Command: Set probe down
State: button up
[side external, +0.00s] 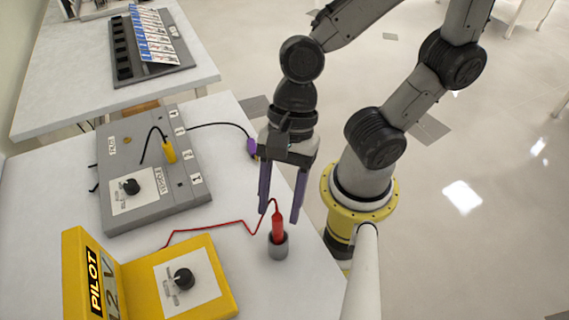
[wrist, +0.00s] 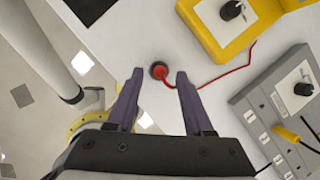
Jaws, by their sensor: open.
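The red probe (side external: 277,226) stands upright in a small grey cylindrical holder (side external: 278,247) on the table. Its red cable (side external: 215,227) runs left towards the yellow PILOT box (side external: 185,281). My gripper (side external: 281,216) is open, its two purple fingers apart on either side of the probe's top. In the wrist view the red probe (wrist: 159,72) shows in its holder, just beyond and between the open fingertips (wrist: 159,74).
A grey panel box (side external: 178,190) with a knob and a yellow probe (side external: 169,152) stands at the left. A purple plug (side external: 252,147) on a black cable lies near the table's right edge. A second table (side external: 60,90) with a card rack (side external: 150,50) is behind.

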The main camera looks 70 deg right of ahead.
jog(key=v, duration=0.8)
jog(key=w+d+n+t+h, duration=0.2)
jog(key=d+n, duration=0.5)
jog(key=n, duration=0.2)
jog(key=w+d+r+n+t+h, duration=0.1)
jog(key=w+d+n+t+h, duration=0.1)
jog(key=d+n, duration=0.5)
jog(key=shift+w+d+r+n+t, duration=0.2)
jog(key=shift+d+n+t, duration=0.2)
jog(key=shift+n+t, duration=0.5)
dwell(0.8)
